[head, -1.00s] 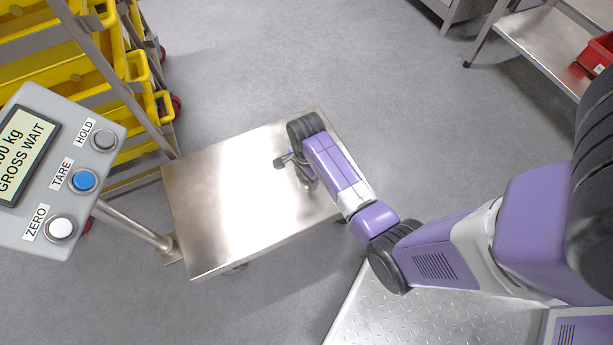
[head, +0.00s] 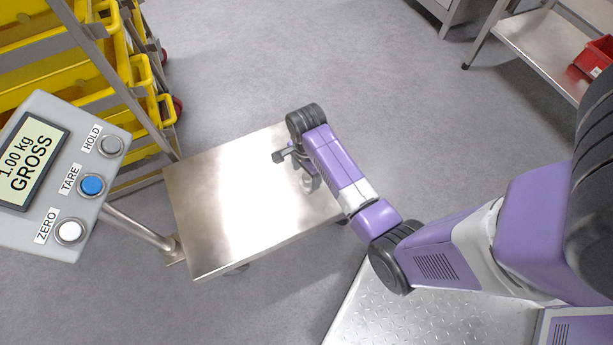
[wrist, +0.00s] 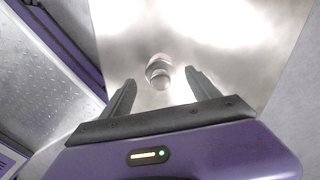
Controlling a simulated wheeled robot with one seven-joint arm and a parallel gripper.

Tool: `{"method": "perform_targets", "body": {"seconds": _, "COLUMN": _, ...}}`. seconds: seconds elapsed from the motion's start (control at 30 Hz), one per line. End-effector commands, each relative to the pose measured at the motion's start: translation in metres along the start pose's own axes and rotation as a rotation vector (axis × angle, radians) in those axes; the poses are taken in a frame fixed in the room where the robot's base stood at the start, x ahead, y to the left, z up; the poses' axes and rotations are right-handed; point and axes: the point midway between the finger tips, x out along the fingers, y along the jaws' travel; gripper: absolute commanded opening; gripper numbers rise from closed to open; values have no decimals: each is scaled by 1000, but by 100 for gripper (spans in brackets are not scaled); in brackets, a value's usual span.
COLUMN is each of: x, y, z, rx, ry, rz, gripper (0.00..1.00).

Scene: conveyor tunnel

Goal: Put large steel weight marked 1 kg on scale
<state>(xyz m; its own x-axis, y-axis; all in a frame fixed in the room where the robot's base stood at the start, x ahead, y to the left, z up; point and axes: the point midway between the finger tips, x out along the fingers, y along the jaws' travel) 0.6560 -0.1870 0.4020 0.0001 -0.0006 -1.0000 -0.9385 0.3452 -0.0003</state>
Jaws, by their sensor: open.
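The steel weight (wrist: 158,71) stands on the bare metal platform of the scale (head: 225,205). In the wrist view it shows between and just beyond the fingertips of my gripper (wrist: 160,82), with clear gaps on both sides. My gripper is open and not holding it. In the head view the weight (head: 309,183) is partly hidden by my arm, near the platform's right side. Its marking cannot be read. The scale's display (head: 28,160) reads 1.00 kg GROSS.
The display box carries HOLD, TARE and ZERO buttons (head: 91,185) at the left. A rack of yellow bins (head: 95,60) stands behind it. A steel shelf (head: 545,40) with a red bin (head: 598,56) is at upper right. Open grey floor lies between.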

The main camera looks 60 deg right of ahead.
Motion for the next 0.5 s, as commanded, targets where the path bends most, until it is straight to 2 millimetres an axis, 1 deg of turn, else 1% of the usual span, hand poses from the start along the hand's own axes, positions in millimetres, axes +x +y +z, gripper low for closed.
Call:
{"method": "perform_targets", "body": {"seconds": 0.03, "x": -16, "y": 0, "z": 0, "rx": 0, "ry": 0, "rz": -2, "gripper": 70}}
{"method": "perform_targets", "body": {"seconds": 0.2, "x": -47, "y": 0, "z": 0, "rx": 1, "ry": 0, "rz": -1, "gripper": 70}}
{"method": "perform_targets", "body": {"seconds": 0.33, "x": -63, "y": 0, "z": 0, "rx": 1, "ry": 0, "rz": 0, "gripper": 70}}
{"method": "perform_targets", "body": {"seconds": 0.5, "x": -71, "y": 0, "z": 0, "rx": 0, "ry": 0, "rz": 0, "gripper": 70}}
